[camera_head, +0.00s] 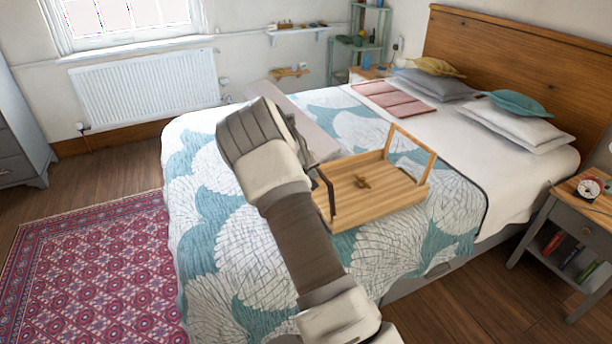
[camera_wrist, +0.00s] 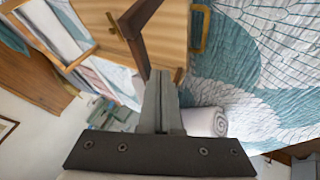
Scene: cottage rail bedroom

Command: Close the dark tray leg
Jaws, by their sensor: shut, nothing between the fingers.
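The wooden tray (camera_head: 375,195) rests on the bed, with a small dark brown object on its surface. Its dark leg (camera_head: 327,195) stands raised at the tray's left end, partly behind my arm. In the wrist view the dark leg (camera_wrist: 139,42) is a brown bar frame just beyond my fingertips. The light leg (camera_head: 412,150) stands up at the tray's right end. My gripper (camera_wrist: 160,78) is shut and empty, its tips close to the dark leg; I cannot tell whether they touch. In the head view my arm hides the fingers.
The bed has a teal and white patterned cover (camera_head: 215,225). A white roll (camera_wrist: 206,122) lies near my fingers in the wrist view. Pillows (camera_head: 515,125) and a folded pink cloth (camera_head: 393,98) lie toward the headboard. A nightstand (camera_head: 575,215) stands at the right.

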